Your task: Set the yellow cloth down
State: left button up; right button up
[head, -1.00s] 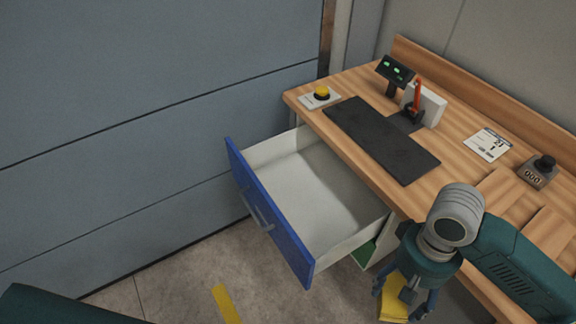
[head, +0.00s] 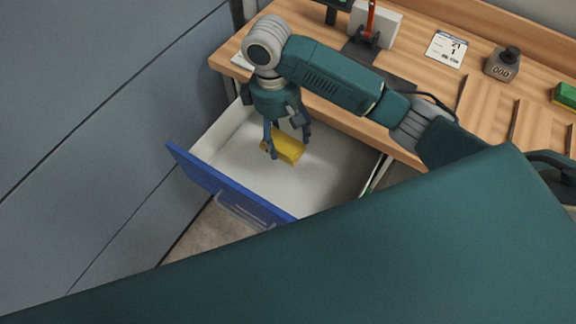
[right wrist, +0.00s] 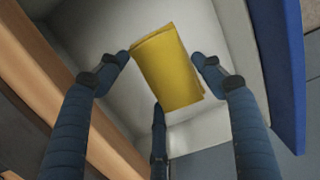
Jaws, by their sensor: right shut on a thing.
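The yellow cloth (head: 291,149) is a small folded pad over the open drawer (head: 232,163), which has a white inside and a blue front. My right gripper (head: 287,142) points down into the drawer and is shut on the cloth. In the right wrist view the cloth (right wrist: 168,72) sits between the fingers, with the pale drawer floor behind it. I cannot tell whether the cloth touches the drawer floor. My left gripper is not in view.
The wooden desk (head: 350,118) borders the drawer, under my right arm. On it are a calendar card (head: 446,48), a grey counter (head: 502,64) and a green block (head: 565,95). A grey-blue wall (head: 90,120) stands at left. Much of the drawer floor is bare.

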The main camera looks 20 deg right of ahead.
send_over(286, 174)
notch_tip(286, 174, down, 12)
jog(key=shift+w+a+f, duration=0.1)
jog(key=shift+w+f, duration=0.05)
jog(key=shift+f, duration=0.1)
notch_tip(286, 174, down, 4)
jog(key=shift+f, duration=0.1)
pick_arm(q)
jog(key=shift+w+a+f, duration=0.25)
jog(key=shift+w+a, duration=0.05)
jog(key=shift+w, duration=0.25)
pick_arm(e)
jog(key=shift+f, duration=0.1)
jog(key=o, duration=1.1)
jog(key=shift+f, duration=0.1)
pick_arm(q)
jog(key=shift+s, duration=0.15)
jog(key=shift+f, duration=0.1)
pick_arm(e)
notch_tip(286, 174, up, 12)
jog(key=w, duration=0.1)
jog(key=shift+a, duration=0.45)
jog(key=shift+w, duration=0.1)
